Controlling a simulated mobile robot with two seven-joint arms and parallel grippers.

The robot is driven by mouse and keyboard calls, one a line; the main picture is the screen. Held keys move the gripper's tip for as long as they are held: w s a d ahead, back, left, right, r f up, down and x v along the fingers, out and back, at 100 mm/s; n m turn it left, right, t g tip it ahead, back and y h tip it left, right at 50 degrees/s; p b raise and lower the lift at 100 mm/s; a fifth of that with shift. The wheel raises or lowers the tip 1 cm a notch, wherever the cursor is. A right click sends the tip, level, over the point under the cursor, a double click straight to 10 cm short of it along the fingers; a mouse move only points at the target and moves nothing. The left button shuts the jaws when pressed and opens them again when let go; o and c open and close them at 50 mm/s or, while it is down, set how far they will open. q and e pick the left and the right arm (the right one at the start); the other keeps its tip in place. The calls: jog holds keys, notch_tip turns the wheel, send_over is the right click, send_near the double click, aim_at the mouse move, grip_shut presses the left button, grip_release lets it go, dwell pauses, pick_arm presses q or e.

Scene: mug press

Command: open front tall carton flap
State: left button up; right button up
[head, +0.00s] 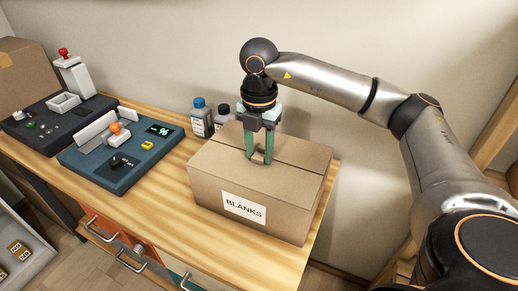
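The cardboard carton (208,187) stands on the right end of the wooden table, with a white label reading "BLANKS" (244,208) on its front. Its top looks closed, with a seam running across it; the front top flap (225,167) lies flat. My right gripper (258,159) points straight down over the carton's top, near the seam. Its two green fingers are apart, with a gap between them. The fingertips are at or just above the cardboard; whether they touch cannot be told. My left gripper is not in view.
Two bottles, one blue-capped (201,119) and one dark-capped (222,116), stand behind the carton. A teal machine panel (118,180) and a dark panel (45,131) are to the left. Another carton (22,75) is at far left. Bare tabletop (200,232) lies before the carton.

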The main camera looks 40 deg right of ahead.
grip_shut()
dwell(0.9)
